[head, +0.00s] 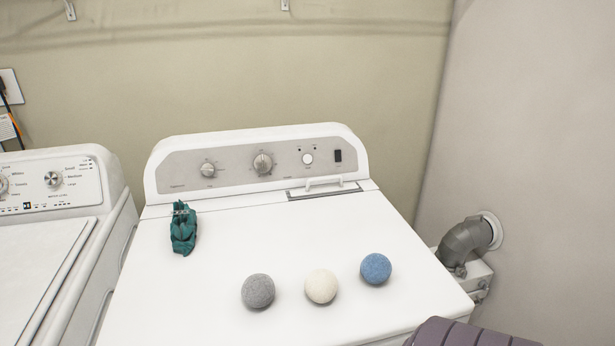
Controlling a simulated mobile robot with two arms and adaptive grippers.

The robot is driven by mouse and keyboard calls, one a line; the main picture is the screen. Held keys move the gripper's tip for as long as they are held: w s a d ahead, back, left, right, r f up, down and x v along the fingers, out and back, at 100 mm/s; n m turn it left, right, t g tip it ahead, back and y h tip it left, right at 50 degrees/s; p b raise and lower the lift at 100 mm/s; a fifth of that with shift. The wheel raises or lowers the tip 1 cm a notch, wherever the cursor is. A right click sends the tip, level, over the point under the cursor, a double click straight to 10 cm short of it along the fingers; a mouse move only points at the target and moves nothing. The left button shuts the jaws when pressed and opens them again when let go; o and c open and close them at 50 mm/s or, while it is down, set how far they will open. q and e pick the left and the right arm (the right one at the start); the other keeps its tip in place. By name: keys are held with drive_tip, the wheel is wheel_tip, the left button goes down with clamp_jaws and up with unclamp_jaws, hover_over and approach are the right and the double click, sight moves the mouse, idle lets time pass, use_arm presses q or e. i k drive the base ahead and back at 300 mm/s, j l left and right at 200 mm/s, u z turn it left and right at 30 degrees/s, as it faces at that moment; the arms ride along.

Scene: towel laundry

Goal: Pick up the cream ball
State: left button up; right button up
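The cream ball (321,286) rests on the white top of the dryer (290,230), near its front. It sits between a grey ball (258,291) on its left and a blue ball (376,268) on its right, with small gaps on both sides. The cream ball is in full view and nothing touches it. Neither of my grippers shows in the head view.
A control panel (258,163) stands along the back. A washer (45,270) is at left. A grey duct (466,243) and a purple-grey item (470,334) are at right. The dryer's middle is clear.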

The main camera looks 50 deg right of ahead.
sight(321, 286)
drive_tip(key=z, duration=1.7)
